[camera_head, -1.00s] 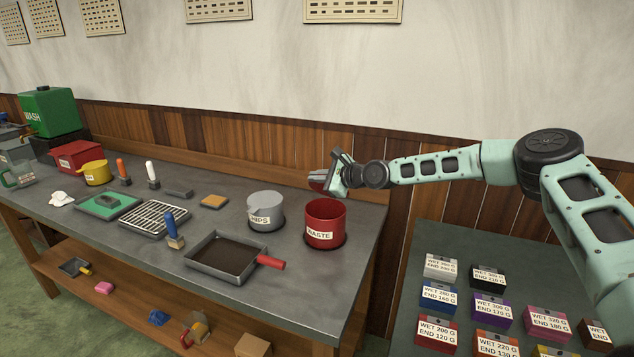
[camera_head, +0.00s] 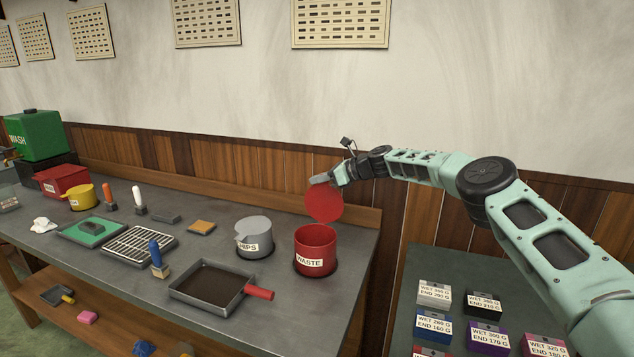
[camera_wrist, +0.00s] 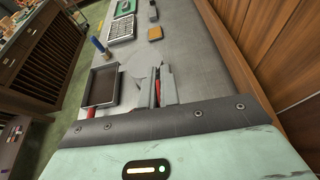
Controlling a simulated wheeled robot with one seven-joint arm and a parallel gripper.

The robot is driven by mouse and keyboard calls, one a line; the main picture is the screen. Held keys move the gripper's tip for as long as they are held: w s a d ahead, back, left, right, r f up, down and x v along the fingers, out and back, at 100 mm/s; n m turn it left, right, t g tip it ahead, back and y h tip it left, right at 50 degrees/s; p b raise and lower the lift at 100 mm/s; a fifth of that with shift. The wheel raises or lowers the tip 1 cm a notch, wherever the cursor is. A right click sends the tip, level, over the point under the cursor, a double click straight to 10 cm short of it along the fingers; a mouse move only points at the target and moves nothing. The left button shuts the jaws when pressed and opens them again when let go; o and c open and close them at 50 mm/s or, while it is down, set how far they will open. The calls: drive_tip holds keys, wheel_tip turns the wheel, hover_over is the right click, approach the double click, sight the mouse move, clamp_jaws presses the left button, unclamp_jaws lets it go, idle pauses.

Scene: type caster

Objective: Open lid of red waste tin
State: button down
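The red waste tin (camera_head: 316,253), labelled WASTE, stands upright near the right end of the grey bench, and its top is open. A round red lid (camera_head: 325,205) hangs steeply tilted above the tin's back rim. My gripper (camera_head: 324,180) is at the lid's upper edge, above and behind the tin. In the wrist view the fingers (camera_wrist: 158,92) are closed around a thin red strip, the lid (camera_wrist: 157,86) seen edge-on. Whether the lid's lower edge touches the tin cannot be told. The tin is not clearly visible in the wrist view.
A grey chips tin (camera_head: 255,237) stands just left of the waste tin. A dark pan (camera_head: 210,286) with a red handle (camera_head: 259,293) lies in front. A wooden wall strip (camera_head: 342,212) runs behind. A lower table (camera_head: 405,290) with labelled boxes stands to the right.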

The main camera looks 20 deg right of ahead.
drive_tip(key=shift+w+d+f, duration=0.2)
drive_tip(key=shift+w+d, duration=0.25)
idle(0.3)
drive_tip(key=c, duration=1.6)
unclamp_jaws()
drive_tip(key=shift+w+f, duration=0.1)
drive_tip(key=shift+c, duration=0.2)
drive_tip(key=b+v, duration=0.5)
drive_tip(key=v, duration=1.2)
drive_tip(key=shift+r, duration=0.3)
